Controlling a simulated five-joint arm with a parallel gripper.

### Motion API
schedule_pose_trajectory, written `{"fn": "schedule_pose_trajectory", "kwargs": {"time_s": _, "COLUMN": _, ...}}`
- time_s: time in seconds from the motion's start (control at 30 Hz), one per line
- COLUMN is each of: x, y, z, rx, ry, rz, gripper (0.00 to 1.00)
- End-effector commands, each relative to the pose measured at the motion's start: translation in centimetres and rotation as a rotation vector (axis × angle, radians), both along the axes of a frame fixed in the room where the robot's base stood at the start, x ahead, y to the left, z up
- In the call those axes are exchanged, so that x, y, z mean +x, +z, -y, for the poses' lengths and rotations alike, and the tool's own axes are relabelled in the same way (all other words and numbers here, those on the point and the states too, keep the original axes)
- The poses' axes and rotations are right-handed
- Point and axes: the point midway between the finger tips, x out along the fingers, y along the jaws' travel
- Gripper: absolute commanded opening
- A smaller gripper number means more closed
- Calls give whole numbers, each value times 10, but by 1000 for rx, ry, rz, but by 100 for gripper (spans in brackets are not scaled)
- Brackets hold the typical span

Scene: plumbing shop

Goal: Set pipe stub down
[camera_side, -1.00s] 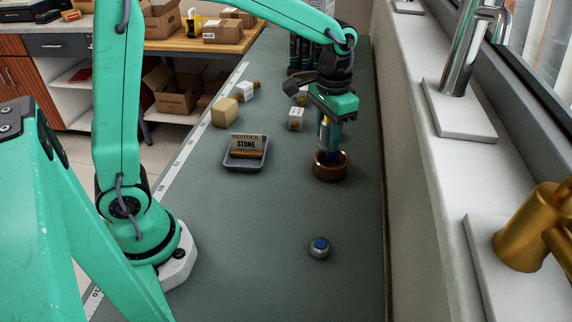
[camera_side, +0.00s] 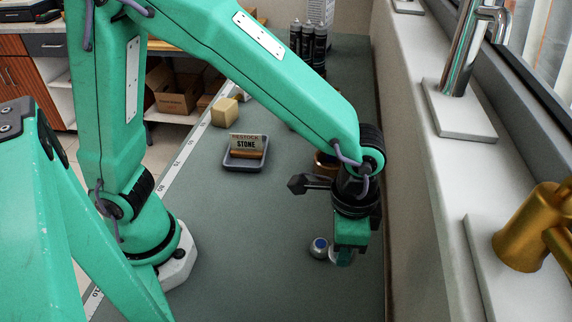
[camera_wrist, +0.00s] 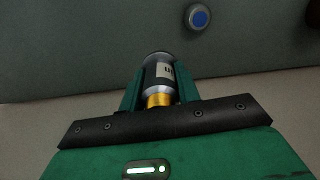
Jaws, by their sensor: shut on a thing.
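My gripper (camera_side: 349,252) is low over the bench's right side, in front of the brown round cup (camera_side: 325,164), which is partly hidden by my arm. In the wrist view my gripper (camera_wrist: 158,88) is shut on a dark cylinder with a pale label and a gold band, taken to be the pipe stub (camera_wrist: 160,75). In the side view the stub is mostly hidden by the gripper, so whether it touches the bench cannot be told. A small grey round piece with a blue top (camera_side: 319,246) stands just left of the gripper, also in the wrist view (camera_wrist: 198,17).
A grey tray (camera_side: 231,164) holds a card reading "RESTOCK STONE" and a brown block. A tan block (camera_side: 225,111) lies behind it. Dark cylinders (camera_side: 308,45) stand at the back. The bench's front middle is clear.

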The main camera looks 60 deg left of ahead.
Motion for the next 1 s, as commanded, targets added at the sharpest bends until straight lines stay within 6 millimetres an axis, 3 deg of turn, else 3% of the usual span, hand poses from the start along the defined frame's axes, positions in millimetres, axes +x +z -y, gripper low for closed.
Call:
{"fn": "schedule_pose_trajectory", "kwargs": {"time_s": 0.2, "x": -39, "y": -12, "z": 30, "rx": -1, "ry": -124, "rz": 1, "gripper": 0}}
{"fn": "schedule_pose_trajectory", "kwargs": {"time_s": 0.43, "x": -67, "y": -20, "z": 46, "rx": -1, "ry": -207, "rz": 2, "gripper": 0}}
{"fn": "schedule_pose_trajectory", "kwargs": {"time_s": 0.8, "x": -76, "y": -24, "z": 50, "rx": -2, "ry": -233, "rz": 2, "gripper": 0}}
{"fn": "schedule_pose_trajectory", "kwargs": {"time_s": 1.0, "x": -76, "y": -40, "z": 50, "rx": 1, "ry": -233, "rz": -1, "gripper": 0}}
